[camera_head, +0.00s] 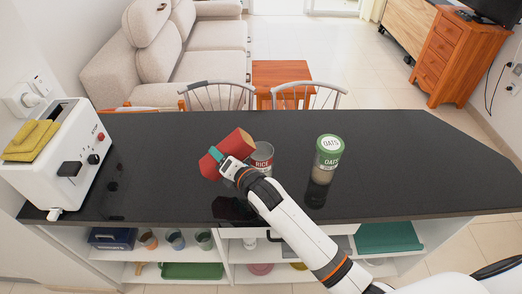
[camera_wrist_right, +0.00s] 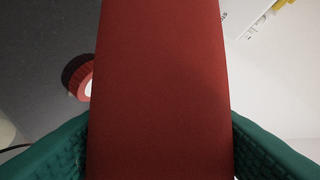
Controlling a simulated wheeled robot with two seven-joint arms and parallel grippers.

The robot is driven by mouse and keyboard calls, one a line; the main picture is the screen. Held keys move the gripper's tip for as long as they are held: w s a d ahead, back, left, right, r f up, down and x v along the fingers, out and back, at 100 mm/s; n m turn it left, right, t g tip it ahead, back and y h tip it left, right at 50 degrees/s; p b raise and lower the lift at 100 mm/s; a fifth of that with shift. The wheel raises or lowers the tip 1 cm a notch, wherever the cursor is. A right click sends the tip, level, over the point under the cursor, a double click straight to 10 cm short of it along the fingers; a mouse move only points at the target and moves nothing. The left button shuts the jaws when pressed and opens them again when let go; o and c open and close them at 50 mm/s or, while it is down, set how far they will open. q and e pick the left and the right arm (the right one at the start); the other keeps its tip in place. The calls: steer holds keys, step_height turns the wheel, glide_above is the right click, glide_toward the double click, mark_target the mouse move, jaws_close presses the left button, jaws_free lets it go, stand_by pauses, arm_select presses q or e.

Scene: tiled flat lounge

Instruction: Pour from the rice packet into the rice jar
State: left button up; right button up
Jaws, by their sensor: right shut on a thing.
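The red rice packet (camera_head: 232,142) is in my right gripper (camera_head: 218,155), above the counter and tipped well over, its tan end towards the upper right. It fills the middle of the right wrist view (camera_wrist_right: 160,80) between my green finger pads. The rice jar (camera_head: 263,153), grey with a red label reading RICE, stands upright on the counter just right of the packet, close beside my gripper. A round red and white thing at left in the wrist view (camera_wrist_right: 79,75) is probably this jar. No falling rice shows. My left gripper is not in view.
A green-lidded oats jar (camera_head: 328,158) stands to the right on the black counter (camera_head: 410,160). A white toaster (camera_head: 66,160) with a yellow cloth (camera_head: 30,140) on it stands at the left end. The counter's right side is clear. Chairs stand behind it.

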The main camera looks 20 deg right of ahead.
mark_target(234, 151)
steer(key=shift+a+r+m+t+y+b, duration=0.2)
steer(key=shift+r+m+t+y+b, duration=0.15)
steer(key=shift+r+m+b, duration=0.45)
stand_by(1.1)
steer(key=shift+m+y+b, duration=0.35)
steer(key=shift+m+b, duration=0.35)
steer(key=shift+b, duration=0.7)
steer(key=shift+d+r+m+t, duration=0.35)
steer(key=shift+d+r+m, duration=0.15)
steer(key=shift+r+m, duration=0.2)
stand_by(1.2)
steer(key=shift+d+r+m+t+y, duration=0.15)
steer(key=shift+r+m+t+y, duration=0.1)
steer(key=shift+r+m, duration=0.3)
steer(key=shift+d+r+m+t+y, duration=0.15)
steer(key=shift+r+m+y, duration=0.2)
steer(key=shift+m, duration=0.3)
stand_by(1.6)
